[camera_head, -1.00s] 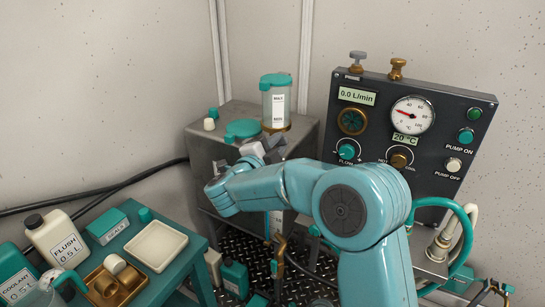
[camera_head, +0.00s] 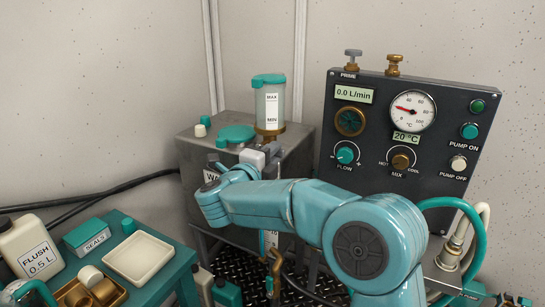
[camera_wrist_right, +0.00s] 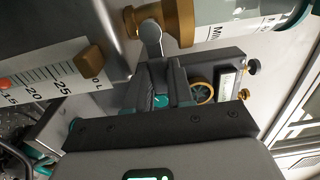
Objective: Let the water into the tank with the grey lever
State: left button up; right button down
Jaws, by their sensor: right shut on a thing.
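The tank (camera_head: 195,150) is a grey metal box against the back wall, with a teal cap and a clear MAX/MIN reservoir (camera_head: 270,103) on top. The grey lever (camera_wrist_right: 151,42) comes off a brass valve fitting (camera_wrist_right: 172,22) in the right wrist view. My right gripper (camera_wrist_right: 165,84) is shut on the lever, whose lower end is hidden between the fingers. In the head view my right gripper (camera_head: 259,157) is at the tank's front, below the reservoir, and the lever cannot be made out there.
A sight gauge with a 15–25 L scale (camera_wrist_right: 45,78) is beside the valve. The control panel (camera_head: 400,145) with dials and buttons stands right of the tank, reading 0.0 L/min. A teal bench (camera_head: 175,275) with a white tray and bottles is at the left.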

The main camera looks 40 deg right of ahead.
jog(key=c, duration=1)
grip_release()
jog(key=shift+a, duration=0.1)
